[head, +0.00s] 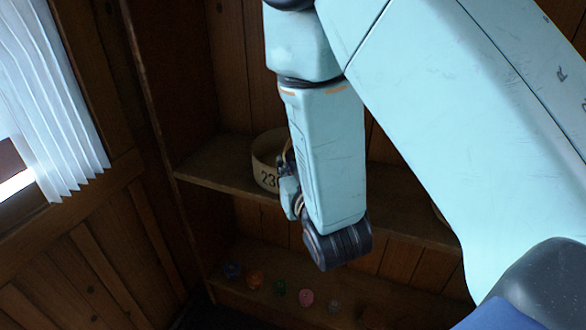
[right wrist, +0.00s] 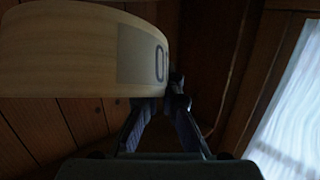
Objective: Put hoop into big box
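The hoop (head: 264,158) is a wide cream ring with dark digits on a label. In the head view it is at the upper shelf, partly hidden behind my right arm; I cannot tell whether it rests on the board. In the right wrist view the hoop (right wrist: 75,50) fills the upper left. My right gripper (head: 287,180) is at the hoop's right side. In the right wrist view its fingers (right wrist: 166,92) close together at the hoop's wall, one tip hidden behind it. They look shut on it. My left gripper is out of view. I see no big box.
The wooden shelf unit has an upper board (head: 215,165) and a lower one. Several small coloured objects, among them an orange one (head: 255,280) and a pink one (head: 306,297), stand in a row on the lower board. A white pleated blind (head: 55,100) hangs at left.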

